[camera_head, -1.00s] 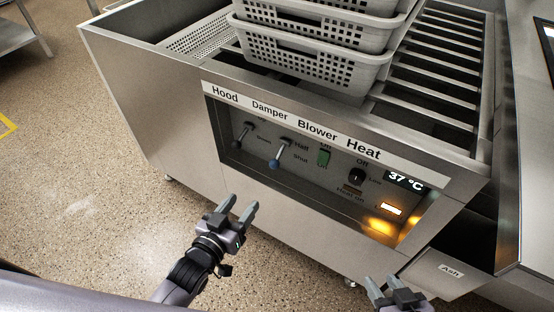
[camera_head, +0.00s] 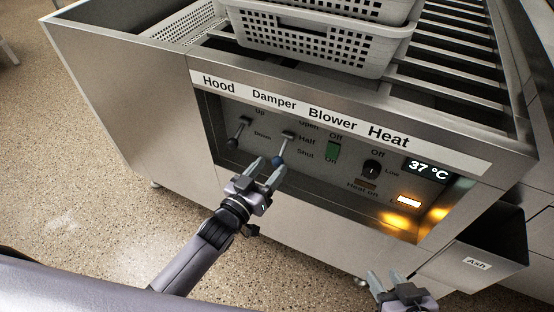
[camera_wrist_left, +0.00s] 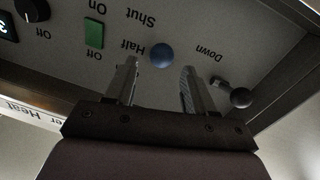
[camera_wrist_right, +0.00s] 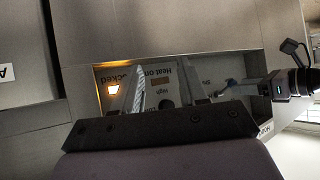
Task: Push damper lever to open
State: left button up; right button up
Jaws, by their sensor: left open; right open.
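The damper lever (camera_head: 279,158) has a blue knob and hangs down in the panel under the "Damper" label, beside the marks Open, Half and Shut. Its blue knob also shows in the left wrist view (camera_wrist_left: 162,56), between and beyond the fingertips. My left gripper (camera_head: 266,167) is open in front of the panel, its fingertips close to the knob; I cannot tell whether they touch it. My right gripper (camera_head: 384,278) is open and empty, low in front of the machine near the ash drawer.
The dark-knobbed hood lever (camera_head: 236,140) is just left of the damper lever. A green blower switch (camera_head: 333,150) and a heat knob (camera_head: 372,168) lie to the right. Grey perforated baskets (camera_head: 310,50) stand on top. The ash drawer (camera_head: 475,262) sticks out at lower right.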

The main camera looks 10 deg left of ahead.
aim_at(275, 161)
pick_arm(q)
jog(key=x, duration=0.3)
jog(key=shift+w+d+b, duration=0.1)
jog(key=shift+w+b, duration=0.1)
jog(key=shift+b, duration=0.2)
jog(key=shift+w+d, duration=0.2)
jog(key=shift+w, duration=0.2)
pick_arm(e)
jog(key=shift+w+a+r, duration=0.35)
jog(key=shift+w+a, duration=0.05)
jog(key=shift+a, duration=0.3)
pick_arm(q)
grip_shut()
jog(key=shift+r, duration=0.1)
pick_arm(e)
jog(key=shift+d+r, duration=0.1)
